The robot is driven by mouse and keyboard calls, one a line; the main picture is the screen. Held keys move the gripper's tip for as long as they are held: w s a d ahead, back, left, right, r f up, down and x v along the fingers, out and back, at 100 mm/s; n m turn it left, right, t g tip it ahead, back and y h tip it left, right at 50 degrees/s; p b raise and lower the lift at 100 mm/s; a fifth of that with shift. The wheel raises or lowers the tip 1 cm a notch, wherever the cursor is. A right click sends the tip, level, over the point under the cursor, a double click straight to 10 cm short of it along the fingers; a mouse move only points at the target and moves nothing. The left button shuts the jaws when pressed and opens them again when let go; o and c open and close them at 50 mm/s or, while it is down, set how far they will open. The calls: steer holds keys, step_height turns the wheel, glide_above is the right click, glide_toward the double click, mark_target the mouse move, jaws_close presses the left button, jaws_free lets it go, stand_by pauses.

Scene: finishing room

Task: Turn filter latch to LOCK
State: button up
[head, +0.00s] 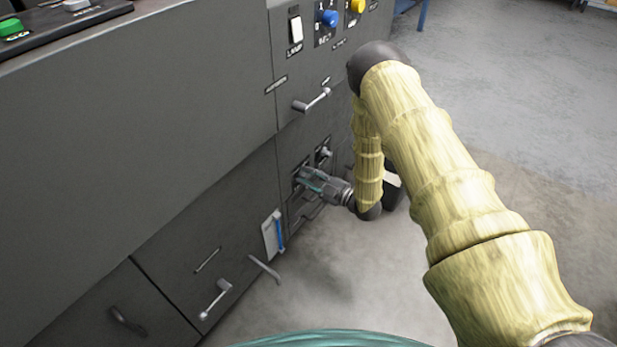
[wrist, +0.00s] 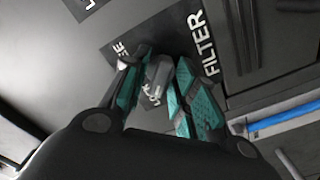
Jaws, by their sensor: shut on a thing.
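The filter latch (wrist: 158,72) is a small grey lever on a dark plate beside the white word FILTER (wrist: 206,44). My gripper (wrist: 155,82) has its teal-padded fingers on either side of the latch, shut on it. Part of a word ending in E shows left of the latch, and small white lettering beneath it is too blurred to read. In the head view my gripper (head: 312,181) reaches the low front panel of the dark cabinet and hides the latch.
The dark cabinet (head: 150,120) fills the left. A lever handle (head: 312,100) sits above my gripper, and a blue-striped gauge (head: 273,235) is lower left. A white switch (head: 296,29), blue knob (head: 328,17) and yellow knob (head: 357,5) are higher. Open floor (head: 520,110) lies right.

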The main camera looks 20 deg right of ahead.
steer(key=o, duration=0.7)
steer(key=shift+s, duration=0.1)
steer(key=v, duration=1.2)
